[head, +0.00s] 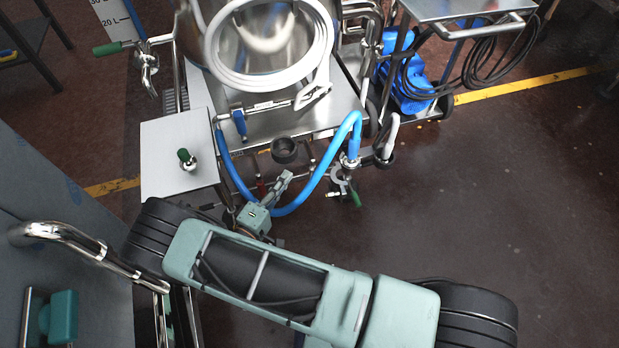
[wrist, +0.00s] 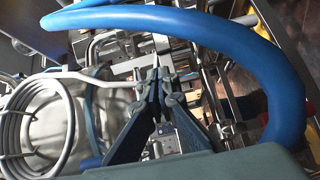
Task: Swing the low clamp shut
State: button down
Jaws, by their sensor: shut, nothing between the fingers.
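My gripper (head: 286,178) is at the end of my arm, low beside the steel machine, with the blue hose (head: 322,178) curving around its right side. In the wrist view the dark fingers (wrist: 160,70) meet at their tips, shut with nothing between them.
A steel vessel with a coiled white hose (head: 212,45) stands behind. A grey plate with a green-topped knob (head: 185,158) is at left. A cart with black cable (head: 490,62) and blue containers (head: 410,85) stand at back right. The floor at right is clear.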

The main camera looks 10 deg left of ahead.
notch_tip(320, 180, down, 4)
jog(key=s+f+n+y, duration=0.1)
jog(key=s, duration=0.1)
jog(key=a+b+x, duration=0.1)
jog(key=b+x, duration=0.2)
jog(key=x, duration=0.7)
jog(key=shift+t, duration=0.3)
jog(key=shift+s+d+r, duration=0.15)
jog(key=shift+s+d, duration=0.15)
jog(key=shift+d, duration=0.35)
jog(key=shift+s+d+r, duration=0.15)
jog(key=shift+s+d, duration=0.15)
jog(key=shift+d, duration=0.35)
jog(key=shift+s+d+r, duration=0.2)
jog(key=shift+s+d, duration=0.1)
jog(key=shift+d, duration=0.4)
